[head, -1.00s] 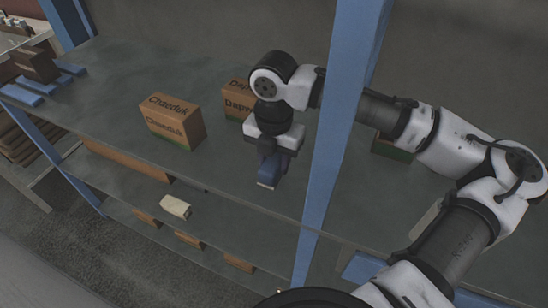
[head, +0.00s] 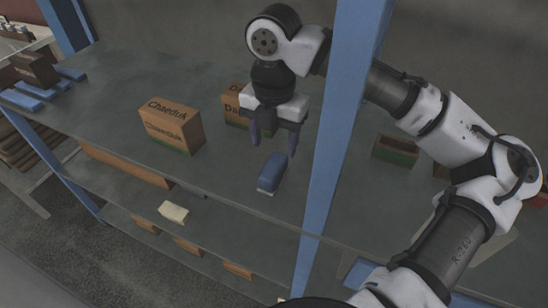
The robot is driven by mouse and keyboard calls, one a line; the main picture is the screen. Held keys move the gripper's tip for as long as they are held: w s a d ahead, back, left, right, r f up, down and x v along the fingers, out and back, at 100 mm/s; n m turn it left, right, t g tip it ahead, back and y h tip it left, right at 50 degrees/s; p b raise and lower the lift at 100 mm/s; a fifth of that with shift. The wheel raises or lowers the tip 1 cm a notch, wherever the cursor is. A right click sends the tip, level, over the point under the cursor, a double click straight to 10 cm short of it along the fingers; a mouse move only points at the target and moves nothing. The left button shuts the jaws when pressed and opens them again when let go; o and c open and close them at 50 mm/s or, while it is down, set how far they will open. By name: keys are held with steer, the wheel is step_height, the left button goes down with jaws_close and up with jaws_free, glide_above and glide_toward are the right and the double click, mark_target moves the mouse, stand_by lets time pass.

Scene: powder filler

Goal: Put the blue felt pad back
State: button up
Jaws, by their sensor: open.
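The blue felt pad (head: 272,171) is a small blue block with a pale lower edge. In the head view it rests on the upper grey shelf, near the blue upright post. My gripper (head: 273,147) is above and slightly behind it, pointing down. Its two dark fingers are spread apart with nothing between them, and they look clear of the pad.
A Chaeduk box (head: 171,126) stands left of the pad, and another brown box (head: 236,108) is partly hidden behind my gripper. The blue post (head: 331,140) rises close on the right. Several blue pieces (head: 22,100) lie at the far left. The shelf's front edge (head: 215,193) is near the pad.

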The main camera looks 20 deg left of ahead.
mark_target(274, 164)
steer(key=shift+r, duration=2.3)
stand_by(0.6)
